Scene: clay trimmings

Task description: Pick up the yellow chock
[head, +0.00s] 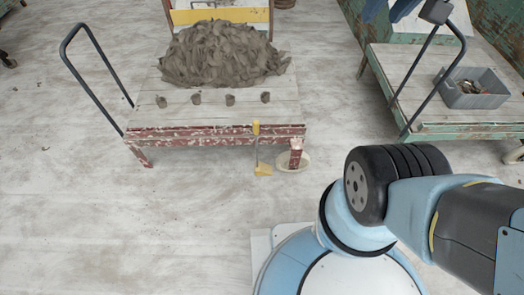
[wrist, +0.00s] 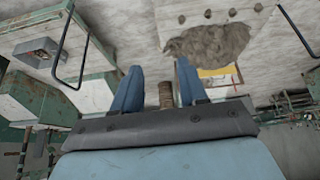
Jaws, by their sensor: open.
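The yellow chock (head: 263,169) is a small wedge-like piece on the floor, by the front red edge of the clay trolley (head: 200,139) and just left of its pale round wheel (head: 281,164). A thin dark line runs up from it to a yellow piece (head: 256,128) at the trolley's edge. In the wrist view my gripper (wrist: 158,72) has its two blue fingers apart, with nothing clearly held between them. I cannot make out the chock in the wrist view.
A heap of grey clay (head: 222,54) and several small clay lumps (head: 230,100) lie on the trolley. A green trolley (head: 440,128) with a grey bin (head: 473,88) stands at right. Dark handles (head: 85,35) rise beside the trolleys. The floor at front left is clear.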

